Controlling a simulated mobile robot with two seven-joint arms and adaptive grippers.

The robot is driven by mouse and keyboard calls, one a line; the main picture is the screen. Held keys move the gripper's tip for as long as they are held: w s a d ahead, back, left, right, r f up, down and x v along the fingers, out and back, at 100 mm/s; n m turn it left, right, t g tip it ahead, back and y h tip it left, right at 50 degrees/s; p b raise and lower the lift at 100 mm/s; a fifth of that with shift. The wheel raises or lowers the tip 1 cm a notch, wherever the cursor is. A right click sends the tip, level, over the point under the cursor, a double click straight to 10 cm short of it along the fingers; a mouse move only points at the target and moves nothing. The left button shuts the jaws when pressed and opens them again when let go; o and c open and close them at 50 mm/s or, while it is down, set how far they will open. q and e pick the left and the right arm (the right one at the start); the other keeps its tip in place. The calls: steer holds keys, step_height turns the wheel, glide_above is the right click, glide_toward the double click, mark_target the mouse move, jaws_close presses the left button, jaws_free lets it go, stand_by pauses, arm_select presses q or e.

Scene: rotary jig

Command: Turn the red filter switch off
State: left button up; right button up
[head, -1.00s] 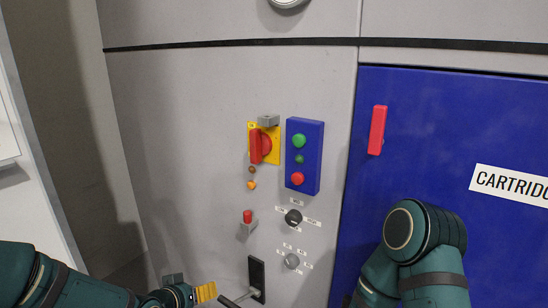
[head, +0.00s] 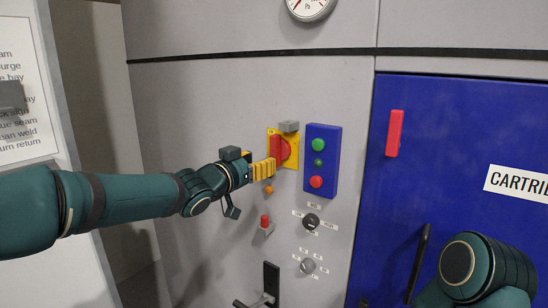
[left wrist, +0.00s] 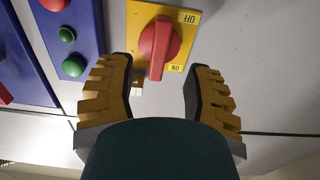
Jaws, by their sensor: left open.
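The red filter switch (head: 283,148) is a red rotary handle on a yellow plate on the grey panel. In the left wrist view the red handle (left wrist: 158,46) has its narrow end towards the ON label, and the OFF label is at the plate's other end. My left gripper (head: 266,170) is just left of and below the switch in the head view, hiding a little of it. In the left wrist view my left gripper (left wrist: 158,74) is open, with a finger on each side of the handle's end and gaps to both. My right gripper is out of view.
Right of the switch is a blue box (head: 323,145) with green and red buttons. A grey block (head: 289,126) sits above the switch. Below are a red-tipped toggle (head: 265,222) and knobs (head: 311,220). A blue door with a red handle (head: 394,133) is right.

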mark_target(272, 155)
arm_select(q)
steer(key=x, duration=0.6)
steer(key=shift+w+d, duration=0.15)
steer(key=shift+d, duration=0.05)
jaws_close()
